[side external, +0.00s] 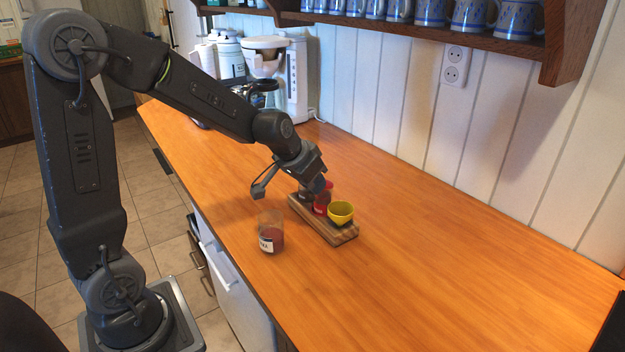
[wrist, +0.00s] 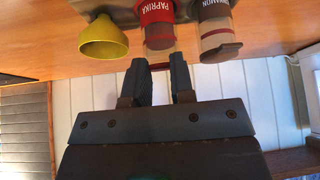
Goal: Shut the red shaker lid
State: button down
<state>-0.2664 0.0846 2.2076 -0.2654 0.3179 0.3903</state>
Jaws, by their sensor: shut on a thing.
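The red shaker (side external: 321,207) stands in a wooden rack (side external: 343,239), with its top hidden by my gripper (side external: 319,184). In the wrist view its red label reads PAPRIKA (wrist: 157,12), with a clear part between the label and my fingers. My gripper (wrist: 159,76) is at the lid end of the shaker, its two fingers a small gap apart, shut on the red shaker lid. The lid is mostly hidden between the fingers, and I cannot tell whether it is fully seated.
A yellow funnel-like cup (side external: 341,212) sits close beside the shaker on the rack. A cinnamon shaker (wrist: 215,30) stands on the other side. A glass jar (side external: 271,235) with a white label and red contents stands near the counter's front edge. The counter (side external: 450,240) to the right is clear.

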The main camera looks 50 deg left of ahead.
jog(key=c, duration=1)
grip_release()
jog(key=shift+o, duration=0.2)
jog(key=v, duration=1.4)
jog(key=shift+f, duration=0.1)
jog(key=s+d+f, duration=0.1)
jog(key=s+d, duration=0.3)
jog(key=s, duration=0.2)
jog(key=s+d+f+m, duration=0.1)
jog(key=s+d+f, duration=0.1)
jog(key=s+d, duration=0.3)
jog(key=s, duration=0.2)
jog(key=shift+s+f+g+h, duration=0.2)
jog(key=shift+s+g+h, duration=0.1)
jog(key=shift+s, duration=0.05)
